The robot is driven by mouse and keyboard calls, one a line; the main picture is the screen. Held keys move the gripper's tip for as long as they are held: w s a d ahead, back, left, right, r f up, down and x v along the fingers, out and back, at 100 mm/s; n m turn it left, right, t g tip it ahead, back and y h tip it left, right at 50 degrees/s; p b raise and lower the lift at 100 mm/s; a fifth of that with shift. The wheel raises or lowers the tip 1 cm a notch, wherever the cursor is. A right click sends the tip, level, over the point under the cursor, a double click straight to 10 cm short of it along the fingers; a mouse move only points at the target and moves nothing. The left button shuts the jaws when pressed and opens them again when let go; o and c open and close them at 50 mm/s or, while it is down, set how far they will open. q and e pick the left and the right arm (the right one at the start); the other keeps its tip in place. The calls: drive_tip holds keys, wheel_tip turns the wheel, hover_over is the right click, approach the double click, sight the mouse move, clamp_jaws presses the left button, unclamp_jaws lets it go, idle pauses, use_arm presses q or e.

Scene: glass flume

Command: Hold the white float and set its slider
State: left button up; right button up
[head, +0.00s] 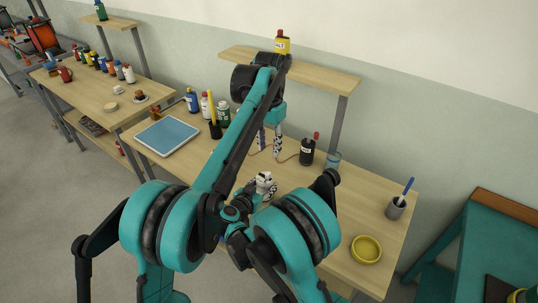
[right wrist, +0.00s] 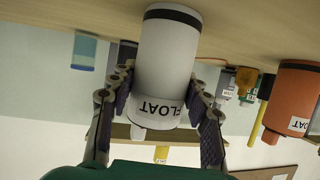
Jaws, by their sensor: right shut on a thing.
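The white float (right wrist: 165,65) is between my right gripper's fingers in the right wrist view, which looks upside down. It has a black band at its base and a FLOAT label near its top. A short white stub (right wrist: 138,134) shows at its top end and may be the slider. My right gripper (right wrist: 160,105) is shut on the float, with a finger on each side. In the head view my right gripper (head: 264,184) is low over the table; the float is hard to separate from the fingers. My left gripper (head: 271,146) points down beyond it, fingers apart, empty.
A black bottle (head: 308,152) and a glass (head: 332,161) stand right of my left gripper. A blue tray (head: 167,135), pen holder and bottles are at left. A yellow bowl (head: 366,249) and grey cup (head: 396,208) are at right. An orange float (right wrist: 295,98) shows in the wrist view.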

idle(0.4)
drive_tip(key=o, duration=1.3)
drive_tip(key=shift+o, duration=0.2)
